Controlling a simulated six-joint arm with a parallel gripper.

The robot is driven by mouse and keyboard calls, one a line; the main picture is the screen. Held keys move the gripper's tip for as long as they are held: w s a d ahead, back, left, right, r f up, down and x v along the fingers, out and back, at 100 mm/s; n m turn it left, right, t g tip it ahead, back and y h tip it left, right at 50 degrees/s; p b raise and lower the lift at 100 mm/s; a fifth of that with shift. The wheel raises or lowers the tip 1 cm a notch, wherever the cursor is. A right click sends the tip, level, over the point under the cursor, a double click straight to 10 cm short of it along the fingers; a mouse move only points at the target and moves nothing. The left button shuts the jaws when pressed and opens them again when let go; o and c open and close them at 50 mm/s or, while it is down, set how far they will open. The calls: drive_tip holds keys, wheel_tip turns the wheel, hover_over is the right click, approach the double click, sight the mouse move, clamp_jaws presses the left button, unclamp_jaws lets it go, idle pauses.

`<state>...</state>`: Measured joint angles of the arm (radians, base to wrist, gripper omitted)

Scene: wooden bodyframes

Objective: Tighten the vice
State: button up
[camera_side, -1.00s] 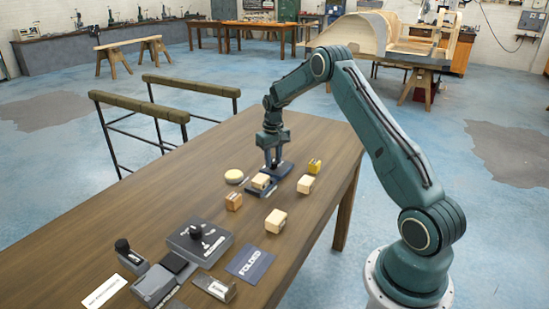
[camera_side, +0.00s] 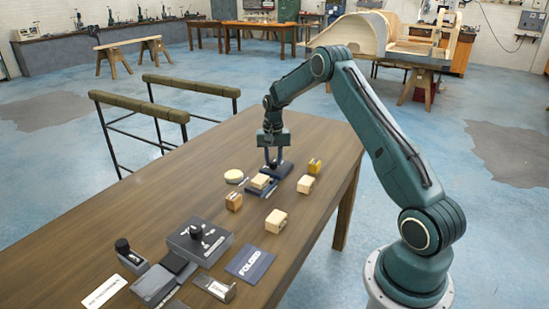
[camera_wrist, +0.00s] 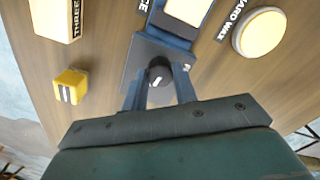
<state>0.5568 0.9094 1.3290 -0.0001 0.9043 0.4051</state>
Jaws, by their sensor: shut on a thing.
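The vice is a blue-grey device with a flat base plate (camera_wrist: 143,48) on the wooden table; it also shows in the side view (camera_side: 285,170). A pale wooden block (camera_side: 262,181) sits in it, and the block's end shows at the top of the wrist view (camera_wrist: 188,8). A round black knob (camera_wrist: 160,72) with a white mark stands at the vice's near end in the wrist view. My gripper (camera_wrist: 160,88) points down with its fingers on either side of this knob, shut on it. In the side view my gripper (camera_side: 272,162) partly hides the knob.
A yellow block (camera_side: 314,166), a pale block (camera_side: 306,184) and a round wax disc (camera_side: 234,176) lie close around the vice. Two more blocks (camera_side: 234,201) (camera_side: 276,221) lie nearer. A grey box (camera_side: 200,243) and a blue card (camera_side: 250,264) are at the front. The table's far left is clear.

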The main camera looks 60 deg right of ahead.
sight(273, 161)
drive_tip(key=shift+r, duration=0.1)
drive_tip(key=o, duration=1)
wheel_tip(273, 161, up, 14)
drive_tip(key=shift+f, duration=0.1)
idle(0.4)
